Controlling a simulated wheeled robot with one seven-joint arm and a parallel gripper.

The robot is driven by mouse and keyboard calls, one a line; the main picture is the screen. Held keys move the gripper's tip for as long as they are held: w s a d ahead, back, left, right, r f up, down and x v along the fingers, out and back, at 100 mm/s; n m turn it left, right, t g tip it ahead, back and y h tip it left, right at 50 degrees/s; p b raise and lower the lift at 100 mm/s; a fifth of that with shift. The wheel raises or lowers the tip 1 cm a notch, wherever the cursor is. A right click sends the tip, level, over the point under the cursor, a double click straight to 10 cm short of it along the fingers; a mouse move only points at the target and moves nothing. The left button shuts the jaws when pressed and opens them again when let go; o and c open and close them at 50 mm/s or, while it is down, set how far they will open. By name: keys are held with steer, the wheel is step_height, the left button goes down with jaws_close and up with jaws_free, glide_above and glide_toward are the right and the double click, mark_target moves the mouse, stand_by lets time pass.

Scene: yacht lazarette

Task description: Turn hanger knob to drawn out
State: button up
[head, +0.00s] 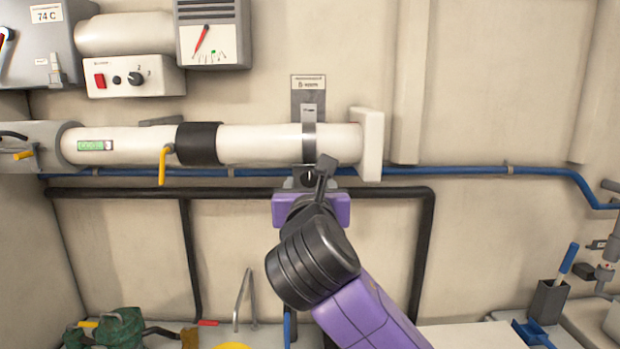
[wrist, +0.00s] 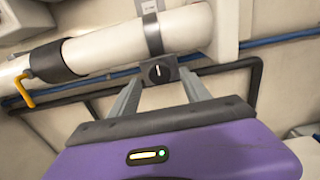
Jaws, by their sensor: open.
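The hanger knob (wrist: 159,72) is a small black round knob with a white pointer line, set in a dark block under the strap (wrist: 152,35) of the white pipe. In the wrist view its pointer stands close to upright. In the head view the knob (head: 309,175) shows just above my wrist, partly covered by my arm. My gripper (wrist: 162,84) is open, its two grey fingers on either side below the knob, with nothing between them. I cannot tell whether the fingertips touch the block. In the head view the fingers are mostly hidden by my purple arm.
The white pipe (head: 265,144) runs across the wall, with a black sleeve (head: 197,144) and a yellow lever (head: 163,166). A blue line (head: 450,170) and a black pipe (head: 110,192) run below it. A labelled plate (head: 308,83) is above the strap. The wall to the right is mostly clear.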

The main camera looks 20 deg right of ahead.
mark_target(309, 179)
steer(key=shift+x, duration=1.6)
jaws_close()
